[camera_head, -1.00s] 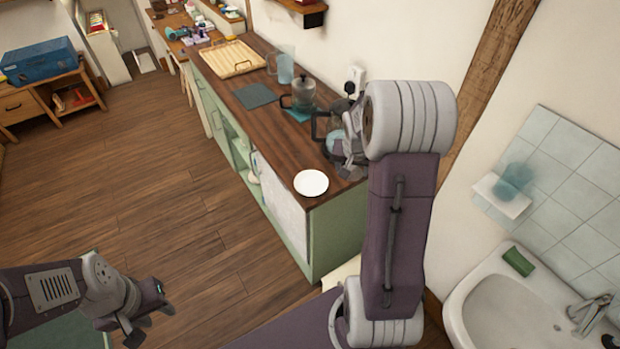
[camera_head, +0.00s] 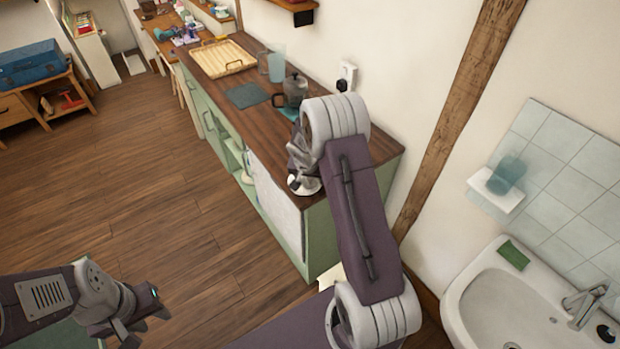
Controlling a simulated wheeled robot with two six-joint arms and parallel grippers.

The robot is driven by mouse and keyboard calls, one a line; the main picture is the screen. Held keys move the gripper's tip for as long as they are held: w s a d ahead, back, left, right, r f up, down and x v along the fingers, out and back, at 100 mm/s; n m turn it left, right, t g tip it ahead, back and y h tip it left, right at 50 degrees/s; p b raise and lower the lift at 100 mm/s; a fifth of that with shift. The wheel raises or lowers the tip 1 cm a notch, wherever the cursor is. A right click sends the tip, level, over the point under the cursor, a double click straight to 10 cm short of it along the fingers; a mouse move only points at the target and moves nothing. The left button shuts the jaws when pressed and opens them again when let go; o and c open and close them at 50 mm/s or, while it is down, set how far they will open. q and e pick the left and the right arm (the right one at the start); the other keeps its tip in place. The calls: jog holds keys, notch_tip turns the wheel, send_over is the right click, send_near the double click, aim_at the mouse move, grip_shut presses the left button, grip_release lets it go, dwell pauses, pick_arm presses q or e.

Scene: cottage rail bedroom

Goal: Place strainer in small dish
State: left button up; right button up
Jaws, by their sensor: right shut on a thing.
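The small white dish (camera_head: 309,191) sits on the near end of the wooden counter, mostly covered by my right gripper. My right gripper (camera_head: 297,182) points down over the dish and is shut on the strainer. The strainer is hidden behind the fingers and wrist, so I cannot tell whether it touches the dish. My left gripper (camera_head: 146,318) is low at the left, over the floor, open and empty, far from the dish.
The wooden counter (camera_head: 262,122) holds a glass pot (camera_head: 294,92), a dark mat (camera_head: 247,95), a clear pitcher (camera_head: 276,66) and a wooden tray (camera_head: 224,58). A sink (camera_head: 500,290) is at the right. My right arm hides part of the counter.

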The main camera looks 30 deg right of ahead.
jog(key=shift+f+b, duration=0.55)
jog(key=shift+b, duration=0.3)
jog(key=o, duration=1.6)
jog(key=shift+r, duration=0.1)
